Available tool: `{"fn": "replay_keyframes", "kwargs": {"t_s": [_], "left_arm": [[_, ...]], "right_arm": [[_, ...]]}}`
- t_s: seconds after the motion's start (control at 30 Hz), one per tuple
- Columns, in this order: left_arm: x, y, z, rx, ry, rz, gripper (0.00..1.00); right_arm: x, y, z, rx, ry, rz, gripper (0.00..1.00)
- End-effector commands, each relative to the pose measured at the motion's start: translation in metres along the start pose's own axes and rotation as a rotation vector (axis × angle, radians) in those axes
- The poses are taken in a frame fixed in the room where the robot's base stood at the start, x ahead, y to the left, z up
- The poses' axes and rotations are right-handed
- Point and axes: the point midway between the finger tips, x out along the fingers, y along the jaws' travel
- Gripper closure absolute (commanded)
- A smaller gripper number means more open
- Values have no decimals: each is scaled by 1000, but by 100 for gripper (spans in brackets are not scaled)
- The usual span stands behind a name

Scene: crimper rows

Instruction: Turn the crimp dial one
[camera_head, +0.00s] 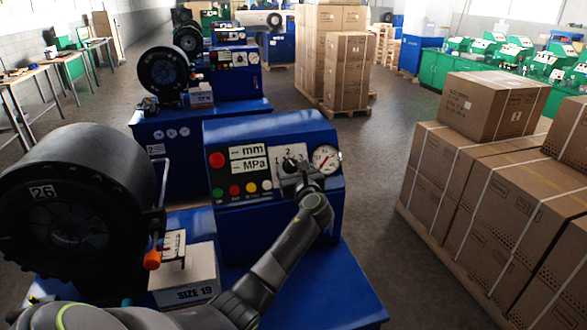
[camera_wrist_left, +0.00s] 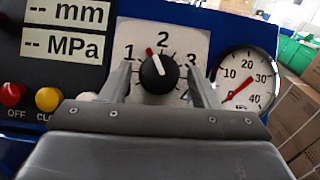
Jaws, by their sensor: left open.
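The crimp dial (camera_wrist_left: 158,74) is a round black knob with a pale pointer line on a light plate numbered 1, 2, 3 and partly 4. Its pointer, with a red tip mark, leans up and left, between 1 and 2, nearer 2. In the head view the dial (camera_head: 290,165) is partly covered by my left gripper (camera_head: 300,183). In the left wrist view my left gripper (camera_wrist_left: 159,70) is open, one finger on each side of the knob, with visible gaps. My right gripper is not in view.
On the blue panel, displays (camera_wrist_left: 66,28) reading "-- mm" and "-- MPa" are left of the dial; a gauge (camera_wrist_left: 245,80) is right. Coloured buttons (camera_head: 235,189) sit below the displays. A black crimper head (camera_head: 75,190) marked 26 stands left; stacked cartons (camera_head: 490,175) stand right across clear floor.

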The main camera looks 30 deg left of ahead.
Motion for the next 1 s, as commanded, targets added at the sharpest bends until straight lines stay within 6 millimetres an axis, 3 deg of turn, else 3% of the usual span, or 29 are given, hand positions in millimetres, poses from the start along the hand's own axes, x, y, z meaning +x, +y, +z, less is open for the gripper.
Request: {"fn": "replay_keyframes", "kwargs": {"t_s": [0.2,0.47,0.6,1.0], "left_arm": [[0,0,0,0,0,0,46],[0,0,0,0,0,0,80],[0,0,0,0,0,-1,89],[0,-1,-2,-29,1,17,89]], "right_arm": [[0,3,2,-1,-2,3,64],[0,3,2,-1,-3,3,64],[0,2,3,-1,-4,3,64],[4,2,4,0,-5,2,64]]}}
